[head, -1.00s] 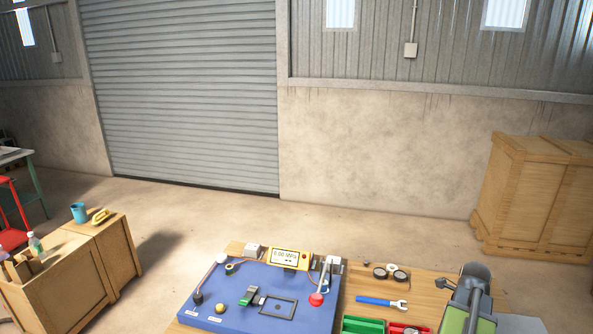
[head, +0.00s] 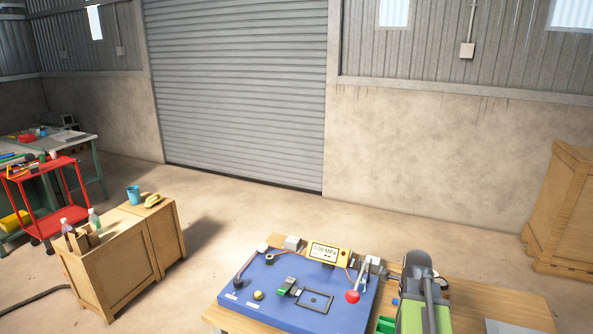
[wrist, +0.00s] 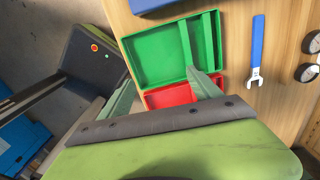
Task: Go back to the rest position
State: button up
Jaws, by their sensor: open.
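My gripper (wrist: 164,92) is open and empty in the wrist view, its two pale green fingers spread apart. It hangs over the bench edge by the green tray (wrist: 150,60) and the red tray (wrist: 165,96). One finger overlaps the trays in the picture; I cannot tell its height above them. In the head view my green and grey arm stands at the lower right over the bench, and the fingertips are hidden there.
The blue panel (head: 275,306) with a gauge (head: 328,254) and a red-knobbed lever (head: 353,296) is left of my arm. A blue wrench (wrist: 257,48) lies right of the trays. Wooden crates (head: 110,262) stand left, another (head: 562,215) right. Open floor lies beyond the bench.

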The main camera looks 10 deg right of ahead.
jog(key=w+a+n, duration=0.2)
jog(key=a+n, duration=1.1)
jog(key=a, duration=0.1)
jog(key=w+a+n, duration=0.2)
jog(key=a+n, duration=1)
jog(key=a, duration=0.2)
jog(key=shift+w+a+n, duration=0.25)
jog(key=shift+a+n, duration=0.05)
jog(key=shift+n, duration=0.1)
